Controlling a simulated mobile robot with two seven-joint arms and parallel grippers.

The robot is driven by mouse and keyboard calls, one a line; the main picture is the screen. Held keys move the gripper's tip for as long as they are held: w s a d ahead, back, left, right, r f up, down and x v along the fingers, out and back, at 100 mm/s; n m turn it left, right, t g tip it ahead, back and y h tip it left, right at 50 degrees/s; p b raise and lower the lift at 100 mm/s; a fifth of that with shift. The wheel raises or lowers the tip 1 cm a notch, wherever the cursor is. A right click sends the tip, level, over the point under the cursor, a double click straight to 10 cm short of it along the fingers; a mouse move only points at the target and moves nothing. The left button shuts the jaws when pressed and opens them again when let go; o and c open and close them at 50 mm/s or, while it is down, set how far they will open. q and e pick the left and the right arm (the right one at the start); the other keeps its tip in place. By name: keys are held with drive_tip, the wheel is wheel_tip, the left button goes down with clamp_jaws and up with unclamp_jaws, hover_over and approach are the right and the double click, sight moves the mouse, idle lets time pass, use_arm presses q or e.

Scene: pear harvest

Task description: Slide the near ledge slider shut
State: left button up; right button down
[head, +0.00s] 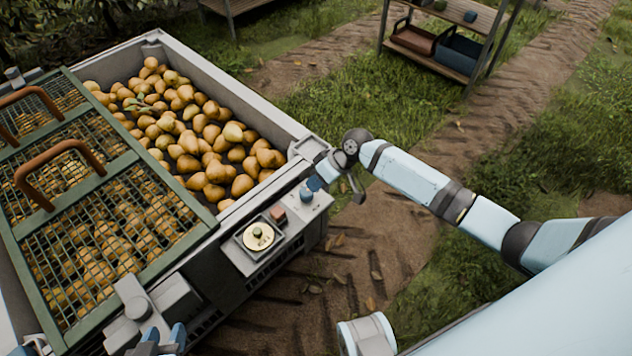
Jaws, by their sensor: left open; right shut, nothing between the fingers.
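A grey bin (225,75) full of pears stands at the left. A green-framed mesh cover (133,157) with two brown handles lies over its left part; the right part is uncovered. On the bin's near ledge is a control panel (240,262) with a round yellowish dial (258,235) and a small reddish block (278,213). I cannot tell which part is the slider. My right gripper (316,184) is shut and empty at the panel's far end, by a grey knob (306,194); contact is unclear. My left gripper (165,342) is open at the bottom edge, mostly cut off.
Grey blocky fittings (172,297) stand on the near ledge left of the panel. A wooden shelf (455,50) with trays stands at the back right. Grass and a dirt track lie right of the bin. My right arm crosses the right side.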

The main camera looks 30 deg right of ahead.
sight(282, 212)
drive_tip(key=b+x, duration=0.1)
drive_tip(key=x, duration=0.5)
drive_tip(key=shift+f, duration=0.1)
drive_tip(key=a, duration=0.1)
drive_tip(key=s+a, duration=0.1)
drive_tip(key=a, duration=0.1)
use_arm(q)
drive_tip(key=shift+w+d+r, duration=0.15)
drive_tip(key=shift+d, duration=0.05)
use_arm(e)
drive_tip(key=shift+s+a, duration=0.2)
drive_tip(key=shift+a, duration=0.2)
drive_tip(key=shift+s+a, duration=0.1)
drive_tip(key=shift+a, duration=0.2)
drive_tip(key=shift+s+a+r+p, duration=0.15)
drive_tip(key=shift+a+p, duration=0.35)
drive_tip(key=shift+s+a+r+p, duration=0.15)
drive_tip(key=shift+s+a+p, duration=0.05)
drive_tip(key=shift+a+p, duration=0.3)
drive_tip(key=shift+s+a+f, duration=0.1)
drive_tip(key=shift+a+f, duration=0.05)
drive_tip(key=shift+f, duration=0.1)
use_arm(q)
drive_tip(key=shift+a, duration=0.25)
